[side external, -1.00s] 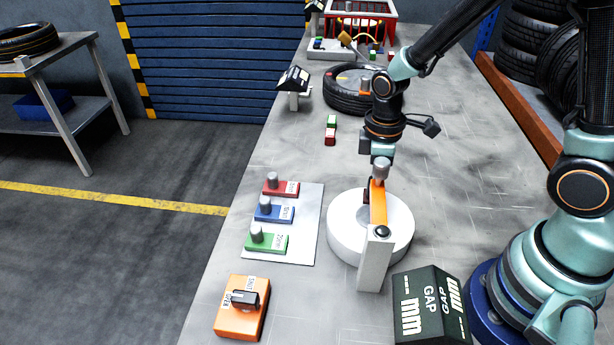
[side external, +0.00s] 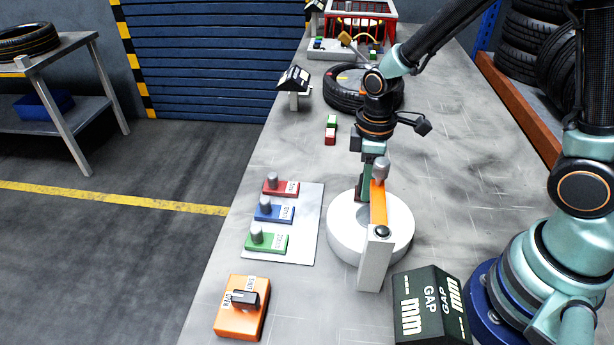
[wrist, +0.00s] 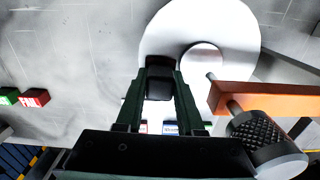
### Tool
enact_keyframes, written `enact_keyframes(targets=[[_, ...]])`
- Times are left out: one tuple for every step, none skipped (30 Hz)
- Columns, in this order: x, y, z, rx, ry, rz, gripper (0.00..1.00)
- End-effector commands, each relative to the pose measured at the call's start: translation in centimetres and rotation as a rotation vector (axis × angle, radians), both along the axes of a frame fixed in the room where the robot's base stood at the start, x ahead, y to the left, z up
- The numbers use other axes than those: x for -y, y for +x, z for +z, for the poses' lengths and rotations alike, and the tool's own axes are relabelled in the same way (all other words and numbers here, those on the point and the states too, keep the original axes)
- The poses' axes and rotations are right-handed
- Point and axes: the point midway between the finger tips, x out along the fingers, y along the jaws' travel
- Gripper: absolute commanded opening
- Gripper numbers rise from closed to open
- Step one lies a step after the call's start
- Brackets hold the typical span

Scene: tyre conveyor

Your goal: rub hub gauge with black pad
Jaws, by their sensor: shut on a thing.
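The hub gauge is a white round hub (side external: 398,240) with a hole, a pale post (side external: 375,262), an orange arm (side external: 378,205) and a grey knob (side external: 381,168). In the wrist view the hub (wrist: 235,38) lies beyond my fingertips, with the orange arm (wrist: 270,99) and knurled knob (wrist: 262,138) to the right. My gripper (side external: 362,192) points down over the hub's far left part, left of the orange arm. In the wrist view my gripper (wrist: 160,85) is shut on the black pad (wrist: 160,68). I cannot tell whether the pad touches the hub.
A black GAP mm display (side external: 430,303) stands at the front. Red, blue and green knobbed gauges (side external: 274,213) lie on a plate at left, with an orange switch box (side external: 242,307) nearer. Red and green blocks (side external: 331,130) and a tyre (side external: 345,92) lie behind.

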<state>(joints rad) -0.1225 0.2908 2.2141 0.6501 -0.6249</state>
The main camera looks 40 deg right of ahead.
Motion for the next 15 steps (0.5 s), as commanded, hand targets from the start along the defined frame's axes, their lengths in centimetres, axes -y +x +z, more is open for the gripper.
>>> enact_keyframes(targets=[[0.36, -1.39, -0.40, -0.033, -0.004, 0.003, 0.00], [0.51, -1.55, -0.41, -0.033, -0.004, 0.004, 0.00], [0.68, -1.77, -0.43, -0.035, -0.004, 0.006, 0.00], [0.80, -1.91, -0.44, -0.035, -0.004, 0.006, 0.00], [0.90, -2.04, -0.46, -0.035, -0.004, 0.006, 0.00], [1.00, -2.13, -0.47, -0.034, -0.003, 0.006, 0.00], [1.06, -2.19, -0.48, -0.034, -0.003, 0.007, 0.00], [1.09, -2.23, -0.49, -0.034, -0.003, 0.007, 0.00], [1.12, -2.27, -0.50, -0.034, -0.003, 0.008, 0.00], [1.12, -2.29, -0.51, -0.035, -0.002, 0.008, 0.00], [1.12, -2.29, -0.52, -0.035, -0.002, 0.009, 0.00], [1.11, -2.29, -0.52, -0.036, -0.003, 0.009, 0.00], [1.10, -2.30, -0.52, -0.036, -0.003, 0.009, 0.00], [1.10, -2.29, -0.53, -0.036, -0.003, 0.009, 0.00], [1.09, -2.30, -0.53, -0.036, -0.003, 0.010, 0.00]])
